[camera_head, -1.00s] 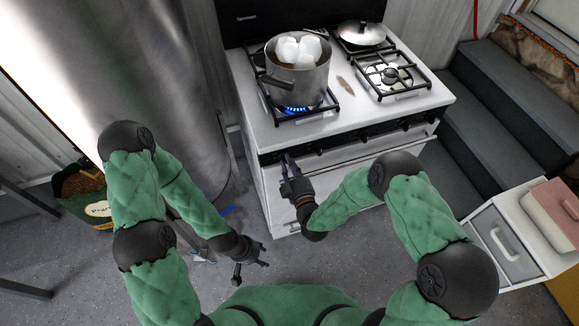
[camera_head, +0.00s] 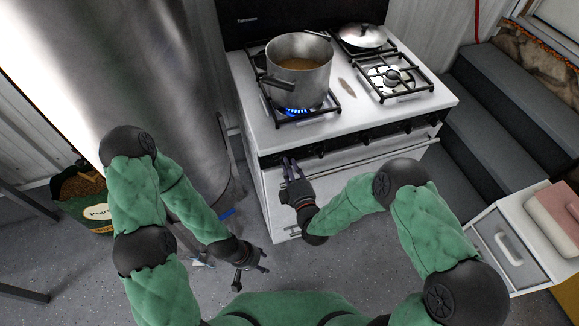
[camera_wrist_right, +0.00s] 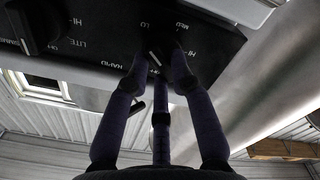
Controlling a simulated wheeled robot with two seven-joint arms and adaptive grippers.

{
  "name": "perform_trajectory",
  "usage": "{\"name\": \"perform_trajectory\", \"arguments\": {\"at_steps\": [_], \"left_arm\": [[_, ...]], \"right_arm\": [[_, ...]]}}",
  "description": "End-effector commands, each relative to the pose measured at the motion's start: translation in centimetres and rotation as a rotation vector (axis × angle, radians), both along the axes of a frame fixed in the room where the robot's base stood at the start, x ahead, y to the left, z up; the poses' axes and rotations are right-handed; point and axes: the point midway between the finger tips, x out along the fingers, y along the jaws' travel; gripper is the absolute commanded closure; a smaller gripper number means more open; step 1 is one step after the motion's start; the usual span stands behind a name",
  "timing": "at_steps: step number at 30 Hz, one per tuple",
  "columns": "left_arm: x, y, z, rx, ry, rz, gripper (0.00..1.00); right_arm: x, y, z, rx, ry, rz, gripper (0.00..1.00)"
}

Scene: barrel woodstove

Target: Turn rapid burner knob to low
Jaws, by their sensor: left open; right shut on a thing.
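The rapid burner knob (camera_wrist_right: 158,53) is dark and sits on the black control panel, with RAPID, HI, MED and LO printed around it in the right wrist view. My right gripper (camera_wrist_right: 160,62) has its fingers on both sides of this knob and is shut on it. In the head view my right gripper (camera_head: 288,164) is at the panel's left end, and its fingers hide the knob there. The knob's exact pointer direction is hard to read. A blue flame (camera_head: 298,111) burns under the steel pot. My left gripper (camera_head: 252,278) is open and empty, low over the floor.
The steel pot (camera_head: 299,83) holds brown liquid on the front left burner of the white stove (camera_head: 350,118). A lidded pan (camera_head: 362,36) stands behind. Another knob (camera_wrist_right: 35,25) is beside the gripped one. Dark steps (camera_head: 500,100) rise at right.

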Motion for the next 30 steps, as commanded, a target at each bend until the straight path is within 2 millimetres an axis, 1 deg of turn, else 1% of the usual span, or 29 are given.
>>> {"name": "perform_trajectory", "arguments": {"at_steps": [3,4,5,6,7,16,20,23,30], "left_arm": [[0.0,0.0,0.0,0.0,0.0,0.0,0.52],[0.0,0.0,0.0,0.0,0.0,0.0,0.52],[0.0,0.0,0.0,0.0,0.0,0.0,0.52],[0.0,0.0,0.0,0.0,0.0,0.0,0.52],[0.0,0.0,0.0,0.0,0.0,0.0,0.52],[0.0,0.0,0.0,0.0,0.0,0.0,0.52],[0.0,0.0,0.0,0.0,0.0,0.0,0.52],[0.0,0.0,0.0,0.0,0.0,0.0,0.52],[0.0,0.0,0.0,0.0,0.0,0.0,0.52]], "right_arm": [[-0.1,0.0,-0.2,0.0,0.004,0.001,1.0],[-0.1,0.0,-0.2,0.0,0.004,0.001,0.74],[-0.1,0.0,-0.2,0.0,0.004,0.001,0.65],[-0.1,0.0,-0.2,0.0,0.004,0.001,0.54],[-0.1,0.0,-0.2,0.0,0.004,0.001,0.52],[-0.1,0.0,-0.1,0.001,0.002,0.0,0.52],[-0.7,-0.2,-0.1,0.001,0.003,0.0,0.52],[-2.0,-0.7,-0.1,0.001,0.003,0.0,0.52],[-6.5,-2.2,-0.1,0.001,0.005,-0.002,0.52]]}}
